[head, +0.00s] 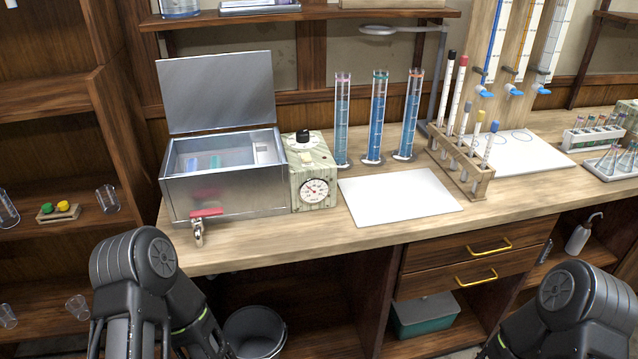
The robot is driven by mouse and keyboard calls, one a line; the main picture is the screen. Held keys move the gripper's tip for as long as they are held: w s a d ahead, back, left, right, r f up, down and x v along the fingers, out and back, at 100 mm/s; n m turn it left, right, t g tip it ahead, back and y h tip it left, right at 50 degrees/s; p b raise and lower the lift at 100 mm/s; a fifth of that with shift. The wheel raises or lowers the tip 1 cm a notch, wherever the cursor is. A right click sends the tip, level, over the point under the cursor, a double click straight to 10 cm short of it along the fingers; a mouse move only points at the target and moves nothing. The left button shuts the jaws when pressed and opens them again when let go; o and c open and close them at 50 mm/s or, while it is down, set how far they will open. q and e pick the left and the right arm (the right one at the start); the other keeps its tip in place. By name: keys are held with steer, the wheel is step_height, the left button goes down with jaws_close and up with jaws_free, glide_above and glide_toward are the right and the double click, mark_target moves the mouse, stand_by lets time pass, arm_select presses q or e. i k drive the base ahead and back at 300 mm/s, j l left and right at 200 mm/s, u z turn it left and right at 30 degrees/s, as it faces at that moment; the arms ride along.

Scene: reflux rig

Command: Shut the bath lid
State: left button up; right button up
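The metal water bath (228,193) stands at the left end of the wooden bench, with a red-handled tap at its front. Its lid (217,92) is open and stands upright along the back edge. Small blue and green items show inside the bath. A control box with a dial (314,190) and a black knob adjoins its right side. My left arm is in the lower left, in front of and below the bench, and my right arm is in the lower right. The fingertips of both grippers are out of the picture, and neither arm touches the bath or lid.
Three tall blue-filled cylinders (378,117) and a wooden rack of tubes (461,165) stand right of the bath. A white mat (400,196) lies bare in front of the cylinders. A shelf (300,17) runs above the lid. The red tap handle (206,212) juts over the bench front.

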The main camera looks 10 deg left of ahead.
mark_target(227, 90)
steer(key=i+l+u, duration=0.2)
steer(key=u, duration=0.25)
steer(key=i+l+u, duration=0.3)
steer(key=u, duration=0.15)
steer(key=i+l+u, duration=0.15)
steer(key=l+u, duration=0.3)
